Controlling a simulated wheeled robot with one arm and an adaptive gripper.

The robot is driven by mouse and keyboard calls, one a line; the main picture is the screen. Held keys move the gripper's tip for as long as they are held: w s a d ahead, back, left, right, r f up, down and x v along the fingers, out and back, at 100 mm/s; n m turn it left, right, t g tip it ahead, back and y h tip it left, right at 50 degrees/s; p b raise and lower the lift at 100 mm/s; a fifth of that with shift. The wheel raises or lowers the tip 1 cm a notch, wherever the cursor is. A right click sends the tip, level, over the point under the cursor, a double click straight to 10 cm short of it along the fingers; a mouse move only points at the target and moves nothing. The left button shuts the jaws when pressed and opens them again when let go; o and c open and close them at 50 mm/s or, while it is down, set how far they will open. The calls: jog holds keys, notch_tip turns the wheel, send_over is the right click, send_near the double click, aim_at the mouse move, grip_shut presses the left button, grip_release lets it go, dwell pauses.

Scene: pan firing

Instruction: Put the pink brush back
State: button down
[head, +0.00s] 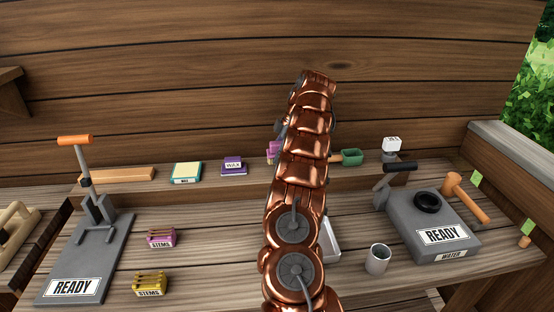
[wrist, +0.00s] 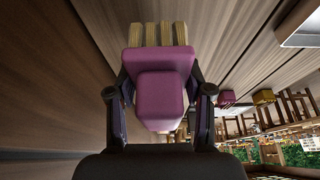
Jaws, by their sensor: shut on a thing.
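The pink brush (wrist: 160,97) fills the middle of the wrist view, with pale bristle-like strips (wrist: 158,34) at its far end. My gripper (wrist: 160,92) has a dark finger on each side of the brush and is shut on it. In the head view only a small pink part (head: 272,151) shows at the left edge of my copper arm, near the back shelf. The arm hides the rest of the brush and most of the gripper there.
On the back ledge stand a purple box (head: 233,166), a yellow-teal block (head: 187,172) and a green scoop (head: 350,157). Pink (head: 161,237) and yellow (head: 151,283) stem holders, a grey cup (head: 377,259) and a grey water station (head: 430,225) stand on the bench. A press (head: 85,260) stands left.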

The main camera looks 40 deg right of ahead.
jog(key=shift+w+d+r, duration=0.1)
jog(key=shift+w+d, duration=0.05)
jog(key=shift+d, duration=0.05)
jog(key=shift+a+f+p, duration=0.15)
jog(key=shift+f+p, duration=0.5)
jog(key=shift+f, duration=1)
jog(key=shift+f+b, duration=0.25)
jog(key=shift+b, duration=0.3)
jog(key=shift+c, duration=2.3)
grip_release()
jog(key=shift+r, duration=0.1)
jog(key=shift+r+p, duration=0.15)
jog(key=shift+p, duration=0.8)
